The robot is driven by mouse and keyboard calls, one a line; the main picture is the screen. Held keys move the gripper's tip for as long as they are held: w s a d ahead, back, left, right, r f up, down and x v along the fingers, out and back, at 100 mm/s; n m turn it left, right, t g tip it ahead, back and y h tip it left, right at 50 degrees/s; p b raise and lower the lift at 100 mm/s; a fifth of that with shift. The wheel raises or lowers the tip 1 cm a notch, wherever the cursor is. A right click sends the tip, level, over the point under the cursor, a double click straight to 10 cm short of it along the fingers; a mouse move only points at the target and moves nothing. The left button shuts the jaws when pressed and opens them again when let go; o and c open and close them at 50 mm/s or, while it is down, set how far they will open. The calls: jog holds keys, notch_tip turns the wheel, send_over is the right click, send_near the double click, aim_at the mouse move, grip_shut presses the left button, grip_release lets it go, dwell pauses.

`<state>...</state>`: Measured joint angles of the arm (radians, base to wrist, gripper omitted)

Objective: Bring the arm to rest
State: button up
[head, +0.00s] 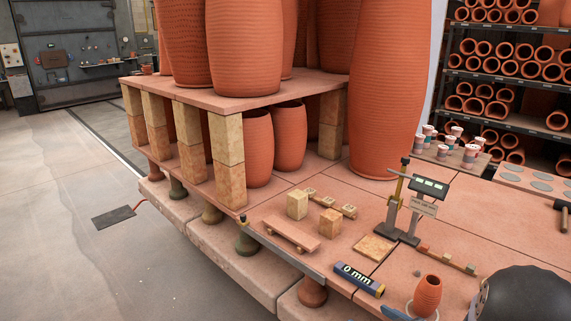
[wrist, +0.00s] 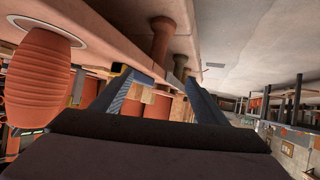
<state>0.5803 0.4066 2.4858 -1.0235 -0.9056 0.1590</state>
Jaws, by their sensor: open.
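My gripper (wrist: 157,77) shows in the wrist view as two blue-grey fingers standing apart with nothing held between them. A small ribbed terracotta pot (head: 428,292) stands upright on a pale round disc near the front right of the slab in the head view. The same pot (wrist: 40,82) is large at the left of the wrist view, beside the fingers and apart from them. In the head view a dark rounded part of my arm fills the lower right corner, and the fingers are mostly cut off by the bottom edge.
A gauge stand (head: 410,200) rises from the slab, with a "0 mm" block (head: 359,279) in front. Small blocks (head: 297,204), a low plank (head: 290,235) and a flat tile (head: 374,248) lie nearby. Large pots (head: 391,90) stand behind. A hammer (head: 563,212) lies far right.

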jog(key=s+a+f+m+g+h+b, duration=0.1)
jog(key=s+a+f+g+b, duration=0.2)
jog(key=s, duration=0.4)
jog(key=s+a+f+m+g+h+b, duration=0.1)
jog(key=s+a+f+m+g+b, duration=0.1)
jog(key=s+g, duration=0.4)
jog(key=s+a+f+m+g+h+b, duration=0.1)
jog(key=s+a+f+g+h+b, duration=0.15)
jog(key=s, duration=0.55)
notch_tip(320, 180, up, 25)
jog(key=p, duration=2.5)
jog(key=shift+w+r+y, duration=0.15)
jog(key=shift+w+y, duration=0.15)
jog(key=shift+y, duration=0.05)
notch_tip(320, 180, down, 48)
jog(key=b, duration=4.7)
jog(key=shift+b, duration=0.35)
jog(key=shift+a+r, duration=0.1)
